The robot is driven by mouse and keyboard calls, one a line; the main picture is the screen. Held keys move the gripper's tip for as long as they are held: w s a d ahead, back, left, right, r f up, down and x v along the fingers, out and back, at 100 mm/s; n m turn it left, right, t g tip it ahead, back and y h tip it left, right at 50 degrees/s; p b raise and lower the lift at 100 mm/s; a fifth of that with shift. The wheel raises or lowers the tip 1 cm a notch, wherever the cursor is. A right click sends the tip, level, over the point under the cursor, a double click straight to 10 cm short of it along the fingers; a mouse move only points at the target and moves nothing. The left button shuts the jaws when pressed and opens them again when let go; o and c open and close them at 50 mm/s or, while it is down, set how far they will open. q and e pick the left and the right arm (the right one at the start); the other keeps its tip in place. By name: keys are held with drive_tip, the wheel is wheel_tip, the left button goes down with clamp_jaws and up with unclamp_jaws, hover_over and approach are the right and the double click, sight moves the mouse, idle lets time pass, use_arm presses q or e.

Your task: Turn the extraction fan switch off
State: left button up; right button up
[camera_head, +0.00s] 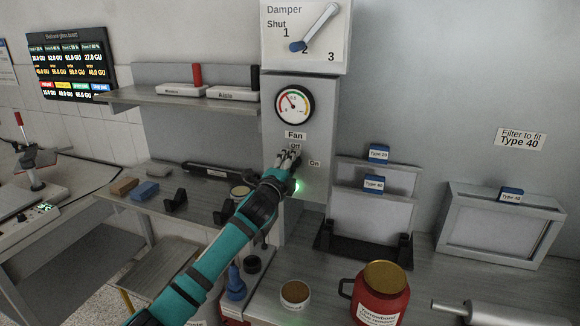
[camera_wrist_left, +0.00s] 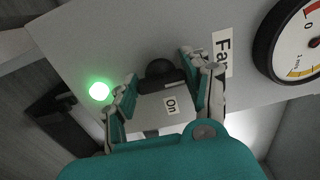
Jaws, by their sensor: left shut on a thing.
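The fan switch, a dark rounded knob (camera_wrist_left: 161,69), sits on the grey panel (camera_head: 291,122) under the "Fan" label (camera_head: 295,136). My left gripper (camera_head: 289,156) reaches it from below, and its fingers cover most of it in the head view. In the left wrist view my left gripper (camera_wrist_left: 158,74) has a finger on either side of the knob and is shut on it. A green lamp (camera_head: 299,187) glows below. Which way the switch points I cannot tell. My right gripper is not in view.
A round gauge (camera_head: 294,105) and a damper lever (camera_head: 315,28) are above the switch. A shelf (camera_head: 160,97) juts out to the left. Filter panels (camera_head: 370,212) stand right, and a red jar (camera_head: 381,295) is on the bench below.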

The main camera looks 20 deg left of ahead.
use_arm(q)
drive_tip(key=shift+f, duration=0.15)
drive_tip(key=o, duration=1.2)
drive_tip(key=shift+c, duration=0.2)
drive_tip(key=shift+s, duration=0.2)
drive_tip(key=s, duration=1.1)
drive_tip(key=shift+s+a, duration=0.25)
drive_tip(key=shift+s, duration=0.15)
